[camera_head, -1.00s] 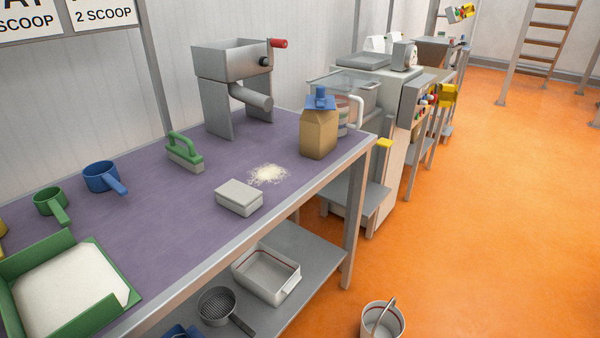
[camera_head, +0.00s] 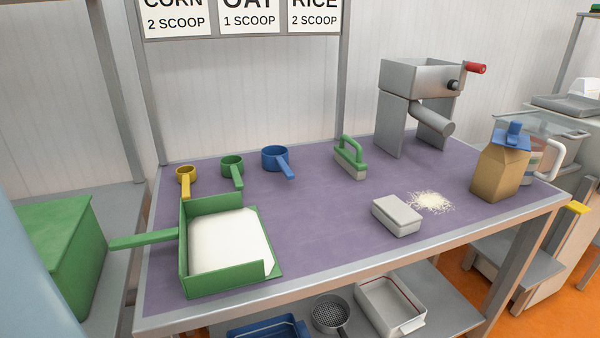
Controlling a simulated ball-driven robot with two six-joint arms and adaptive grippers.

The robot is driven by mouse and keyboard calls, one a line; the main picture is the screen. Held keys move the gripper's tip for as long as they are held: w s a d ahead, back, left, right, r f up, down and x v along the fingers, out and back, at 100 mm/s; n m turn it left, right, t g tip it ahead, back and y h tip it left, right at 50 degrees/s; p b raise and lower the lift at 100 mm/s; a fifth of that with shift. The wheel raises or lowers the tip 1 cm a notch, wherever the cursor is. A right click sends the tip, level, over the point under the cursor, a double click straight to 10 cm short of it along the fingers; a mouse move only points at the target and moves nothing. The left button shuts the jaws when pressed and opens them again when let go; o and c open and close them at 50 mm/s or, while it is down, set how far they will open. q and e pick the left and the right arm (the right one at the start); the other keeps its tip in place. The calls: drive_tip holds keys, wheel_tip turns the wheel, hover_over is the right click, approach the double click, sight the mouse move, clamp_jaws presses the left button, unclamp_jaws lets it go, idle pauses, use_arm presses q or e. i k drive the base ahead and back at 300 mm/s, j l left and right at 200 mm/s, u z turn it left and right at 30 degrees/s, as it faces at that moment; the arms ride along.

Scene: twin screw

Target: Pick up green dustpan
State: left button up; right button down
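The green dustpan (camera_head: 262,281) lies on the purple-topped table (camera_head: 330,230) near its front left corner. It has raised green walls at the back and left and holds a flat white layer. Its green handle (camera_head: 145,240) points left and reaches out past the table's left edge. A green-handled brush (camera_head: 350,157) stands on the table near the back middle. Neither of my grippers shows in the head view.
Yellow, green and blue scoops (camera_head: 276,159) stand behind the dustpan. A grey box (camera_head: 396,216), spilled pale grains (camera_head: 430,202), a paper bag (camera_head: 500,172) and a mill (camera_head: 420,80) are to the right. A green bin (camera_head: 60,245) stands left of the handle.

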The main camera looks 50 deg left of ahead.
sight(224, 245)
drive_tip(key=u, duration=2.15)
drive_tip(key=z, duration=0.45)
drive_tip(key=l+z, duration=0.1)
drive_tip(key=z, duration=0.8)
drive_tip(key=l+z, duration=0.1)
drive_tip(key=z, duration=0.75)
drive_tip(key=u, duration=2.3)
